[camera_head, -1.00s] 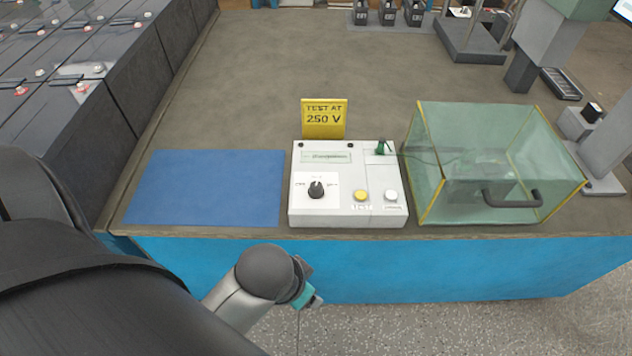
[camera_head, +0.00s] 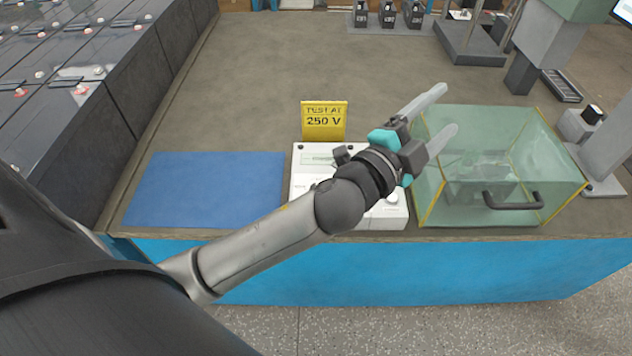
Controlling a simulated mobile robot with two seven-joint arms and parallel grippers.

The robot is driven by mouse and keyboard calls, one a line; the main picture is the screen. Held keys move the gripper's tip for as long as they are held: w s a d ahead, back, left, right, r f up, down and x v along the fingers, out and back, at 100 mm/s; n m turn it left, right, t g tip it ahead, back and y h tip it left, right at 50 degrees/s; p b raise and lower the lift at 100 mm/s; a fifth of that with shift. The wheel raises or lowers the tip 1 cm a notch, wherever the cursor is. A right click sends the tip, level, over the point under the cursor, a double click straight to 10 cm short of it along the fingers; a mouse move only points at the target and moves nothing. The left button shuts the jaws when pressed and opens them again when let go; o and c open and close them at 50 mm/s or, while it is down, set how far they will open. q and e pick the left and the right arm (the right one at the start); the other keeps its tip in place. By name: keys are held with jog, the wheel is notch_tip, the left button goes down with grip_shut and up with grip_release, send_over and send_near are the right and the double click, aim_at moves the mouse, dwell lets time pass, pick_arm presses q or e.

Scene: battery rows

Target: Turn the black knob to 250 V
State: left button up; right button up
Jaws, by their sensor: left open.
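The white tester box (camera_head: 300,175) stands near the front edge of the bench, largely covered by my left arm. Its black knob is hidden behind my left wrist and forearm. A yellow sign (camera_head: 324,121) behind the box reads "TEST AT 250 V". My left gripper (camera_head: 443,112) is open and empty, with its two grey fingers spread and pointing to the upper right. It appears above the box's right side and the left part of the clear case, apart from the knob. My right gripper is not in view.
A blue mat (camera_head: 205,190) lies left of the box. A clear green case (camera_head: 550,150) with yellow edges and a dark handle (camera_head: 513,201) stands to the right. Dark battery blocks (camera_head: 130,95) line the left.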

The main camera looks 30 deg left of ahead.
pick_arm(q)
jog(key=d+r+m+g+h, duration=0.2)
jog(key=d+r+m+h, duration=0.2)
jog(key=d+m+h, duration=0.4)
jog(key=s+d+f+m+g+h, duration=0.1)
jog(key=s+d+m+g+h, duration=0.1)
jog(key=m+g+h, duration=0.5)
jog(key=m+g+y, duration=1)
jog(key=m+y, duration=0.3)
jog(key=y, duration=0.7)
send_over(316, 183)
jog(key=s, duration=0.1)
notch_tip(316, 183, down, 16)
jog(key=r, duration=0.1)
jog(key=f, duration=0.5)
jog(key=f+b, duration=0.1)
jog(key=f, duration=0.4)
jog(key=f+b, duration=0.1)
jog(key=f, duration=0.4)
jog(key=shift+d+f, duration=0.25)
jog(key=shift+d, duration=0.05)
grip_shut()
